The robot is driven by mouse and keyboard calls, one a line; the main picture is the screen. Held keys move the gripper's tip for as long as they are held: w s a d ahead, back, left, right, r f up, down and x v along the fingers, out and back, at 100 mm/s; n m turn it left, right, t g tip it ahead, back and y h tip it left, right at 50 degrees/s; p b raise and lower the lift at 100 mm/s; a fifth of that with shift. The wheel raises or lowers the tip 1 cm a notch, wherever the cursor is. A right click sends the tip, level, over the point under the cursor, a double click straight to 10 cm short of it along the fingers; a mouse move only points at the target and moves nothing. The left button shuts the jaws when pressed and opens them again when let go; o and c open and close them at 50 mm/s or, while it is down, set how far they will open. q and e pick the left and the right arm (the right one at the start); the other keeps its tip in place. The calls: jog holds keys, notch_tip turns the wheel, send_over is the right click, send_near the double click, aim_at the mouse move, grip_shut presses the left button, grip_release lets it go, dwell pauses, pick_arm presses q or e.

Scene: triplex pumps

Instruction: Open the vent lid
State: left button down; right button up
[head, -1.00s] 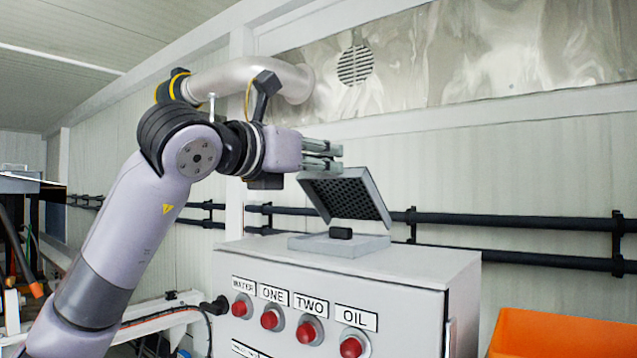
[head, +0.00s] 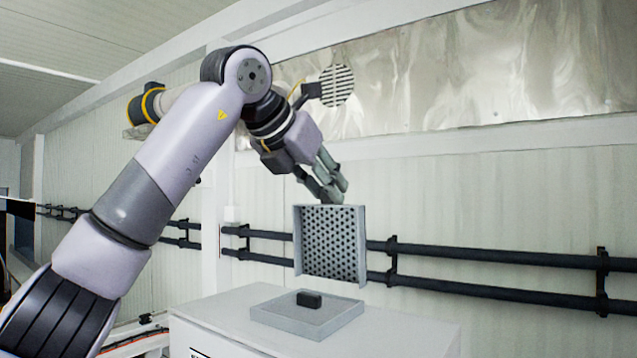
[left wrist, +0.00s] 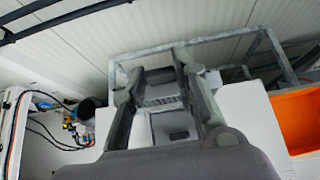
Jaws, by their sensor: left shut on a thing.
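The vent lid (head: 331,243) is a grey square frame with a perforated black-and-grey face. A small black block (head: 309,299) sits on the base. My left gripper (head: 333,192) comes down from the upper left and is shut on the lid's top edge. My right gripper is not in view.
The white cabinet top (head: 400,325) is clear around the base. Dark pipes (head: 480,257) run along the wall behind the lid. An orange bin (left wrist: 297,118) stands at right in the left wrist view.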

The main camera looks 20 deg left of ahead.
pick_arm(q)
jog(key=shift+w+d+r+g, duration=0.1)
jog(key=shift+w+d+g, duration=0.05)
jog(key=shift+w+g, duration=0.3)
dwell(0.3)
jog(key=c, duration=1.7)
grip_release()
jog(key=o, duration=0.4)
jog(key=shift+s, duration=0.15)
jog(key=v, duration=1.2)
jog(key=shift+d, duration=0.1)
